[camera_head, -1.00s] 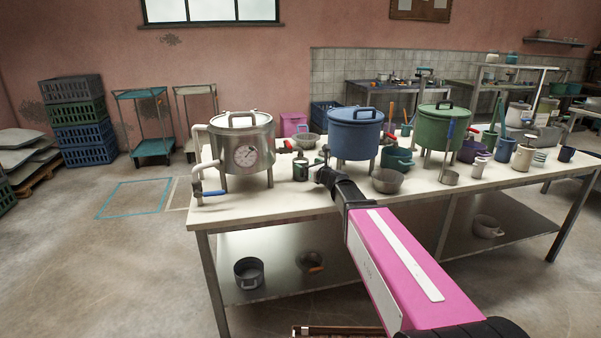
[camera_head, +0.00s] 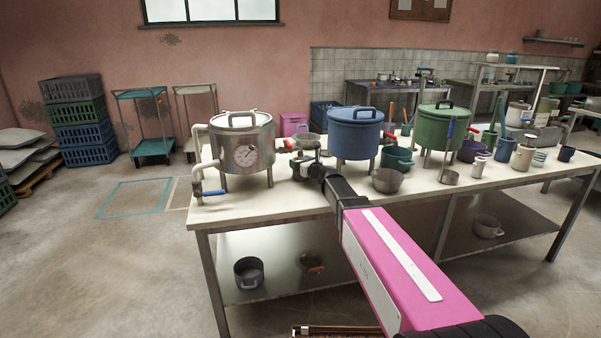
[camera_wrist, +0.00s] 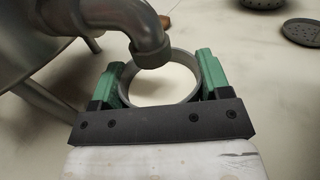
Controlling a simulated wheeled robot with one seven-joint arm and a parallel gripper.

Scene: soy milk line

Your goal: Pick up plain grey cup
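The plain grey cup (camera_wrist: 161,103) stands under a grey metal spout in the wrist view. Its round rim shows from above with a pale inside, and the spout covers part of its far edge. My gripper (camera_wrist: 160,78) has a green finger on either side of the cup. Both fingers look very close to its wall; whether they press on it I cannot tell. In the head view my gripper (camera_head: 305,168) is at the cup on the white table top, to the right of the steel pot (camera_head: 243,158); the cup is mostly hidden there.
The spout (camera_wrist: 148,48) hangs low over the cup, and a pot leg stands to the left. A blue pot (camera_head: 355,138) and a green pot (camera_head: 440,130) stand farther right. A grey perforated bowl (camera_head: 387,182) sits to the right of my gripper.

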